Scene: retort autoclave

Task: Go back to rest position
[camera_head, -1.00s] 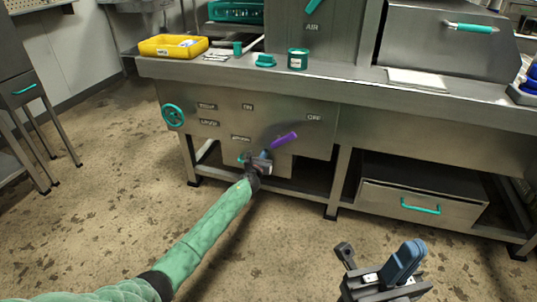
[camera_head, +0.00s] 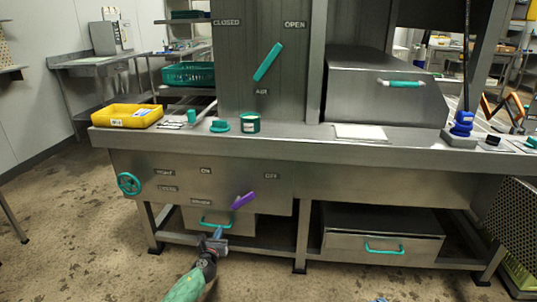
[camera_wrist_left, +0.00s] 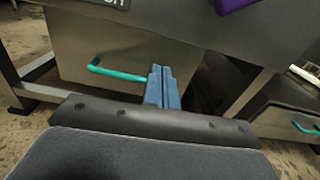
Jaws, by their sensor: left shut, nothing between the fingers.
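My left gripper (camera_head: 217,234) is low in front of the steel cabinet (camera_head: 130,165), just right of the teal handle (camera_head: 214,222) of a small drawer under the panel. In the left wrist view its two blue fingers (camera_wrist_left: 162,86) are shut together with nothing between them. A purple lever (camera_head: 243,201) sits on the panel above the gripper.
The steel counter (camera_head: 300,143) carries a yellow tray (camera_head: 127,115), a teal can (camera_head: 250,122) and a blue item (camera_head: 461,125). A lower right drawer (camera_head: 340,248) has a teal handle. A teal handwheel (camera_head: 128,183) is at the left. The floor on the left is free.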

